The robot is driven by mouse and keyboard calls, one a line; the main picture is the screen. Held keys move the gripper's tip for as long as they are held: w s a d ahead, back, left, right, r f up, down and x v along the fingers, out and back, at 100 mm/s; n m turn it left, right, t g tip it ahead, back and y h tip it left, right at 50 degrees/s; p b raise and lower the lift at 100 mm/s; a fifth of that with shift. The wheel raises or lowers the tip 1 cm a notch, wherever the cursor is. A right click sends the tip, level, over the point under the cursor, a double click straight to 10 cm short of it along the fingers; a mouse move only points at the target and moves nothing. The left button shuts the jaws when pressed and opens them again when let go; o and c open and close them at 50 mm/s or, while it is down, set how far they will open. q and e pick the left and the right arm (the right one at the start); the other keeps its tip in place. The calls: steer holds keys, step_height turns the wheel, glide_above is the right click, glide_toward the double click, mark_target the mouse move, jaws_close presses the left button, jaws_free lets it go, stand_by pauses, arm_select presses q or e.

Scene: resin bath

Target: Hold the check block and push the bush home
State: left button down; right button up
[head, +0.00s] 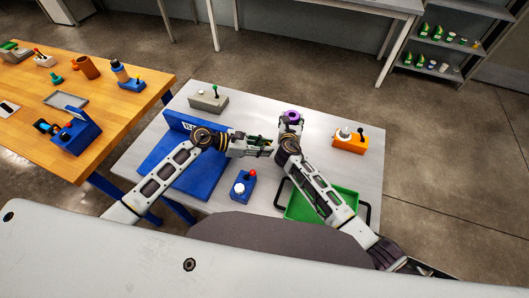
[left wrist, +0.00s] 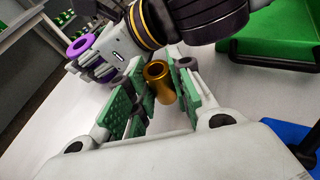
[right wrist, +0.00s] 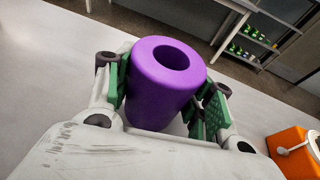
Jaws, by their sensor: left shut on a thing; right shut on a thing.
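A purple block (right wrist: 165,85), round with a hole in its top, is gripped by my right gripper (right wrist: 167,100). It also shows at the end of my right arm in the head view (head: 293,115). My left gripper (left wrist: 158,95) is shut on a gold hollow bush (left wrist: 160,84), held between the green pads near the fingertips. In the head view, my left gripper (head: 263,147) is just left of and below my right gripper (head: 290,123). The bush and the block are apart, with the block at the upper left of the left wrist view (left wrist: 81,45).
A grey box (head: 208,102), an orange box (head: 350,143) and a blue box with a red knob (head: 243,188) stand around my grippers.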

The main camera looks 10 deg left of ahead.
arm_select(q)
steer(key=shift+f, duration=1.85)
steer(key=shift+f, duration=0.1)
steer(key=c, duration=1.3)
jaws_free()
steer(key=shift+o, duration=0.2)
steer(key=v, duration=1.1)
steer(key=shift+s+a, duration=0.1)
steer(key=shift+a, duration=0.25)
steer(key=shift+a+r, duration=0.15)
steer(key=shift+r, duration=0.1)
steer(key=shift+o, duration=0.5)
